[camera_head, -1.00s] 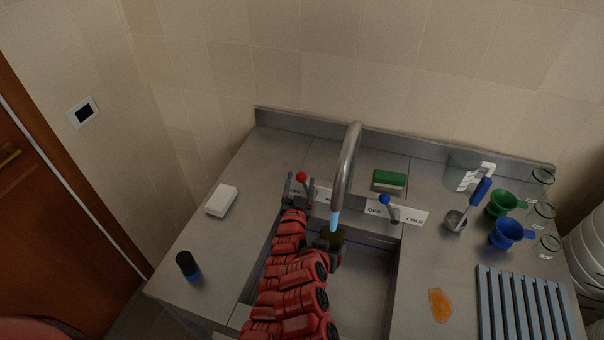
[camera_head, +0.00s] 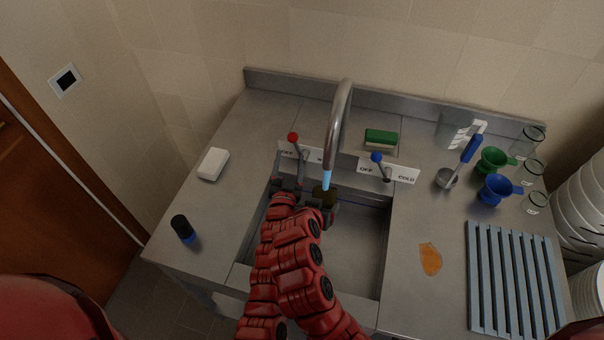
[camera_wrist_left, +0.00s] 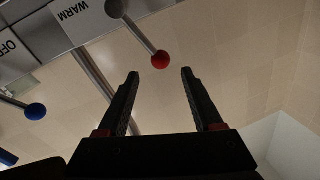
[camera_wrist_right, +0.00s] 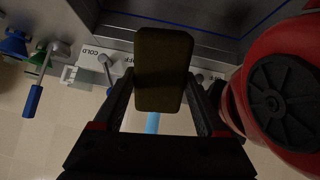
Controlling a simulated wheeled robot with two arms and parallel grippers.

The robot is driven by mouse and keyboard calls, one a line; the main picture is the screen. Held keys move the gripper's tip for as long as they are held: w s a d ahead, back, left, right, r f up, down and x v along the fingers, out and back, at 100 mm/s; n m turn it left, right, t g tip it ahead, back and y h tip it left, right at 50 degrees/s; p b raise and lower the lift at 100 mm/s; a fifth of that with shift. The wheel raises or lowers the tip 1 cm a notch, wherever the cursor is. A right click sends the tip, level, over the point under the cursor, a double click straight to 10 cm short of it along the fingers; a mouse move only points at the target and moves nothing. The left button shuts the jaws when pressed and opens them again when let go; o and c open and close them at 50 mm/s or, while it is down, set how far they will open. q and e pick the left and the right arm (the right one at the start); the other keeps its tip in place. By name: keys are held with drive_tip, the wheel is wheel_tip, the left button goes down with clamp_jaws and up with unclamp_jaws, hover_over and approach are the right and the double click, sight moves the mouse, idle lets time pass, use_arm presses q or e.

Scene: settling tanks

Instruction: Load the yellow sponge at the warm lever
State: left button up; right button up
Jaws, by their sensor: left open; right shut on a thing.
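The warm lever (camera_head: 298,148) with its red knob stands on the wall plate left of the faucet. My left gripper (camera_head: 288,183) is open and empty, just in front of and below this lever. In the left wrist view the red knob (camera_wrist_left: 160,60) shows beyond the gap between the open fingers (camera_wrist_left: 160,74), with the WARM label nearby. My right gripper (camera_wrist_right: 160,90) is shut on the sponge (camera_wrist_right: 165,55), which looks dark olive in shadow. In the head view the sponge (camera_head: 323,196) is under the spout, and a blue water stream (camera_head: 327,178) reaches down to it.
The faucet (camera_head: 338,125) arches over the sink (camera_head: 358,255). The blue-knobbed cold lever (camera_head: 381,165) is to its right. A green sponge (camera_head: 381,139) lies behind. A white block (camera_head: 213,164) and a dark bottle (camera_head: 183,229) stand left.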

use_arm(q)
drive_tip(key=shift+s+m, duration=0.15)
drive_tip(key=shift+m, duration=0.15)
drive_tip(key=shift+c, duration=1.2)
drive_tip(key=shift+s+m+h, duration=0.3)
drive_tip(key=shift+m+h, duration=0.2)
drive_tip(key=shift+m, duration=0.3)
drive_tip(key=shift+c, duration=1.2)
drive_tip(key=s+m, duration=0.1)
drive_tip(key=m, duration=0.1)
drive_tip(key=s+r+m+h, duration=0.1)
drive_tip(key=m, duration=0.2)
drive_tip(key=s+r+m, duration=0.1)
drive_tip(key=m, duration=0.1)
drive_tip(key=shift+s+d+m+g, duration=0.2)
drive_tip(key=shift+m+g, duration=0.1)
drive_tip(key=shift+g, duration=0.1)
clamp_jaws()
drive_tip(key=w+d+m, duration=0.1)
drive_tip(key=w, duration=0.8)
drive_tip(key=shift+w+d+h, duration=0.3)
drive_tip(key=shift+d+h, duration=0.05)
drive_tip(key=shift+h, duration=0.05)
